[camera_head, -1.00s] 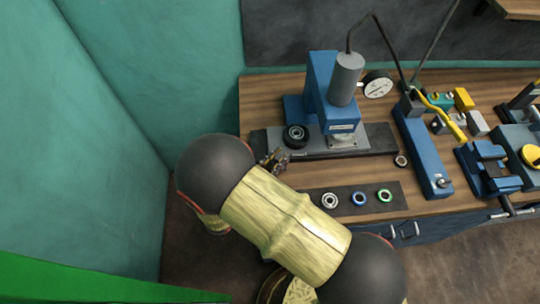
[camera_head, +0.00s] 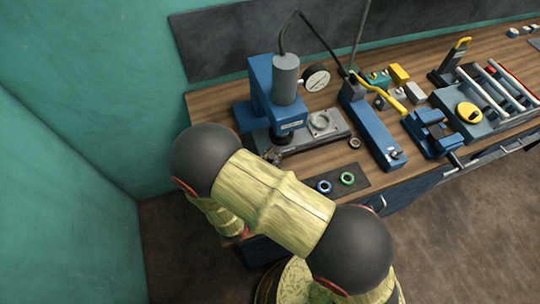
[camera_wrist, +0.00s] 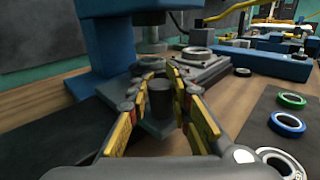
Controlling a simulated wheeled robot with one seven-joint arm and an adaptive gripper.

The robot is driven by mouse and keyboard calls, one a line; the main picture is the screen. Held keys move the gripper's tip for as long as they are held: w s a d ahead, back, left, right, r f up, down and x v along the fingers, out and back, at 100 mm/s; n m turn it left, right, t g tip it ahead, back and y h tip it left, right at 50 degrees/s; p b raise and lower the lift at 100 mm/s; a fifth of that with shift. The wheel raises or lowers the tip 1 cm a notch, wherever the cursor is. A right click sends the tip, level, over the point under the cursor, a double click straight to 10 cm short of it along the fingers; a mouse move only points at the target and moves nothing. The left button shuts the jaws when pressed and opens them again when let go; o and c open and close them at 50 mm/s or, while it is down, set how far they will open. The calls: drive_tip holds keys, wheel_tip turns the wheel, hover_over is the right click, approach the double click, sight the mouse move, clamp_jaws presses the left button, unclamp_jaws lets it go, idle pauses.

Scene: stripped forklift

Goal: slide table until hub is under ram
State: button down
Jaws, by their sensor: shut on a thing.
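The blue press (camera_head: 264,90) stands on the bench with its ram (camera_wrist: 152,46) pointing down. The grey sliding table (camera_head: 338,128) lies beneath it, with a round seat (camera_head: 320,122) to the right of the press head. The dark hub (camera_head: 281,139) shows just below the press head, about under the ram; the head partly hides it, so exact alignment cannot be told. My gripper (camera_head: 271,156) is at the table's near left end, partly hidden by my arm. In the wrist view its yellow-padded fingers are shut on a dark upright post (camera_wrist: 161,98) at the table's end.
A dark mat (camera_head: 362,177) holds a blue ring (camera_head: 324,187) and a green ring (camera_head: 347,179); a silver ring (camera_wrist: 281,160) shows in the wrist view. A blue arbor-like tool (camera_head: 372,130), a dial gauge (camera_head: 316,78) and a vise (camera_head: 432,133) stand nearby.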

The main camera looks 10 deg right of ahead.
drive_tip(key=shift+d, duration=0.15)
drive_tip(key=c, duration=1.7)
unclamp_jaws()
drive_tip(key=shift+o, duration=0.6)
drive_tip(key=shift+s, duration=0.1)
drive_tip(key=v, duration=1.1)
drive_tip(key=shift+s+a, duration=0.35)
drive_tip(key=shift+s, duration=0.05)
drive_tip(key=shift+f, duration=0.1)
